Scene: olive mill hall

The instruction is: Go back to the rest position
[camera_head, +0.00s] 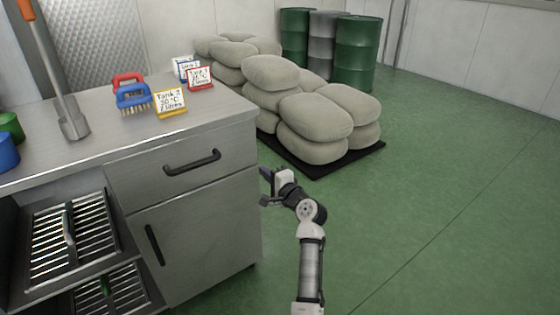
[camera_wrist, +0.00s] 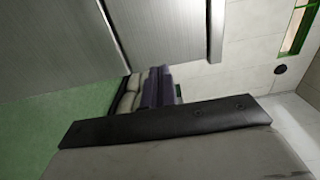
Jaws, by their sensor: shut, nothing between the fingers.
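My gripper (camera_head: 266,173) is beside the right end of the steel counter (camera_head: 215,112), in front of the stacked sacks. Its dark purple fingers point away from my body and look closed, with nothing seen between them. In the wrist view the fingers (camera_wrist: 157,88) sit together beyond a dark bar of my gripper. My arm reaches up from the bottom of the head view, over the green floor. A small gap of floor seems to lie between my wrist and the cabinet side, but the exact distance is hard to tell.
Pale sacks (camera_head: 317,115) lie stacked on a black pallet (camera_head: 353,158) beyond my gripper. Green drums (camera_head: 357,50) stand behind. The counter holds brushes (camera_head: 131,96), small signs (camera_head: 170,102) and a scraper (camera_head: 73,122). The drawer handle (camera_head: 192,161) sticks out. Floor (camera_head: 440,190) at right is clear.

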